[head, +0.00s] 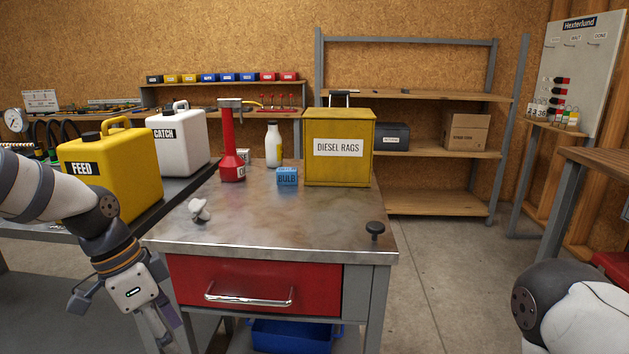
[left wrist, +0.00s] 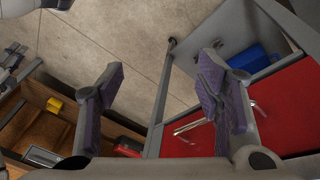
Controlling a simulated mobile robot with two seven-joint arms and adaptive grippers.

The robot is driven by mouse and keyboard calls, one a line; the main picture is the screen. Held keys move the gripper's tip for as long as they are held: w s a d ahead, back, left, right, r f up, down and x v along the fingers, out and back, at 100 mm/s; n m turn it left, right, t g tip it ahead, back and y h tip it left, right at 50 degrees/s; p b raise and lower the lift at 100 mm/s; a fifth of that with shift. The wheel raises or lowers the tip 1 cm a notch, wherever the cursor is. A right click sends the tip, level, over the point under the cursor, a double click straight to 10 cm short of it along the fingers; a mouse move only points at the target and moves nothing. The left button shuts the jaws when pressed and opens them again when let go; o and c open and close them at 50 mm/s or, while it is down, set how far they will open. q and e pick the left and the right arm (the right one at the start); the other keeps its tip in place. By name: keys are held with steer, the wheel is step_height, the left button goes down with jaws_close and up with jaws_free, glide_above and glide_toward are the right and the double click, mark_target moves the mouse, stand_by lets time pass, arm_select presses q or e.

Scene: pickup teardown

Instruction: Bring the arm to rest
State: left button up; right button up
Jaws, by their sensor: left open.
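My left arm comes in from the left in the head view, bent downward. My left gripper (head: 122,312) hangs in front of the left end of the metal-topped cart (head: 265,218), below the level of its top. In the left wrist view the two purple-padded fingers of the left gripper (left wrist: 162,95) are wide apart with nothing between them. Beyond them show the concrete floor and the cart's red drawer (left wrist: 280,105). A rounded part of my right arm shows at the lower right of the head view; its gripper is out of frame.
A yellow FEED jug (head: 112,165) and white CATCH jug (head: 180,140) stand on the left bench. The cart carries a red pump-like tool (head: 231,150), white bottle (head: 273,145), blue BULB box (head: 288,177) and yellow DIESEL RAGS bin (head: 340,165). Floor right of the cart is clear.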

arm_select(q)
steer(key=s+d+f+n+g, duration=0.1)
steer(key=s+d+f+n, duration=0.15)
steer(key=s+f, duration=0.6)
steer(key=s+d+f+n, duration=0.2)
steer(key=s+f+n, duration=0.1)
steer(key=s+f, duration=0.6)
steer(key=s+a+f+n+y, duration=0.1)
steer(key=s+a+f+n, duration=0.1)
steer(key=s, duration=0.7)
steer(key=s+a+f+n+y, duration=0.2)
steer(key=s+f+n, duration=0.1)
steer(key=s, duration=0.7)
steer(key=shift+f+n+g, duration=0.25)
steer(key=shift+n+g, duration=0.15)
steer(key=shift+n, duration=0.05)
arm_select(e)
steer(key=shift+s+r, duration=0.1)
steer(key=shift+s, duration=0.3)
